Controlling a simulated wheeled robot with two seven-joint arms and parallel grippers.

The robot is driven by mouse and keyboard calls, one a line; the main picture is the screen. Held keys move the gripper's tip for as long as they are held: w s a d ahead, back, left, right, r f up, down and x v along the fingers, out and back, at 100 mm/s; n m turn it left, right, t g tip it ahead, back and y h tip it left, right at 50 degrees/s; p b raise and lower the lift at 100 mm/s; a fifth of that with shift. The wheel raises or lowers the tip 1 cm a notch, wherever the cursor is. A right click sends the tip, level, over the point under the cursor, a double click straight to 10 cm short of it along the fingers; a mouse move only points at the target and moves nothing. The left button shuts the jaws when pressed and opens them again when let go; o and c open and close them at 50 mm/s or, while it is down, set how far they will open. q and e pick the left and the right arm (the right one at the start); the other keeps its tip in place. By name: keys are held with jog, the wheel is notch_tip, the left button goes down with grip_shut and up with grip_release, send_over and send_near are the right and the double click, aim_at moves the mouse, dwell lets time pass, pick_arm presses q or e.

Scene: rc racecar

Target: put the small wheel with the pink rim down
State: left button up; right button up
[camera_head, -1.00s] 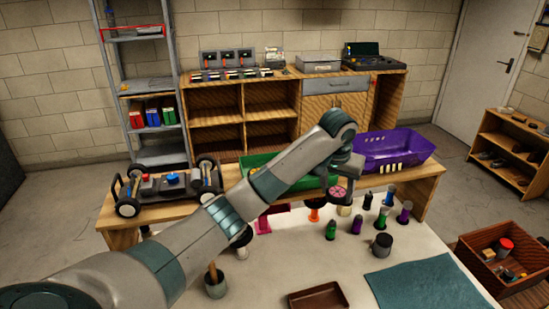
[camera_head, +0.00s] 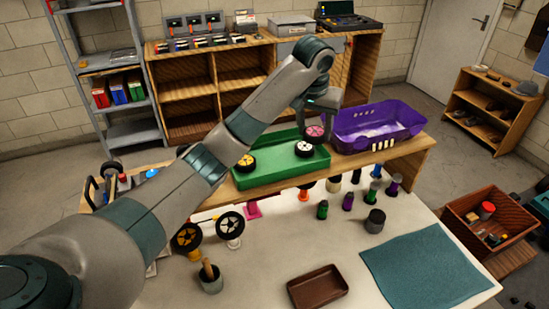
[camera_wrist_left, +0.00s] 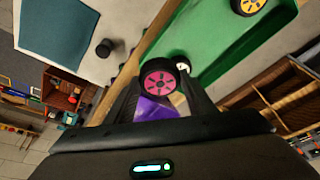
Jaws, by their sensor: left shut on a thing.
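The small wheel with the pink rim (camera_head: 315,134) hangs in my left gripper (camera_head: 317,121), above the right end of the green tray (camera_head: 275,173). In the left wrist view, the pink-rimmed wheel (camera_wrist_left: 159,84) sits between the two fingers of my left gripper (camera_wrist_left: 160,95), its rim facing the camera. A yellow-rimmed wheel (camera_head: 245,163) and a white-rimmed wheel (camera_head: 304,149) lie in the tray. The white one is just below the held wheel and mostly hidden behind it in the left wrist view. My right gripper does not show.
A purple crate (camera_head: 350,143) stands right of the tray on the wooden bench. The white table in front holds several coloured posts, two upright wheels (camera_head: 229,225), a dark cup (camera_head: 375,221), a brown tray (camera_head: 318,289) and a teal mat (camera_head: 425,268).

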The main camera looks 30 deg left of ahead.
pick_arm(q)
jog(key=shift+a+f, duration=0.2)
jog(key=shift+a, duration=0.1)
jog(key=a+f+p, duration=0.1)
jog(key=a+f, duration=0.1)
jog(key=a, duration=0.1)
jog(key=a+f+p, duration=0.2)
jog(key=a, duration=0.2)
jog(key=s+a+f+p, duration=0.1)
jog(key=a+f, duration=0.1)
jog(key=a, duration=0.1)
jog(key=shift+a+p, duration=0.2)
jog(key=shift+p, duration=0.1)
jog(key=shift+a+f, duration=0.3)
jog(key=shift+a, duration=0.05)
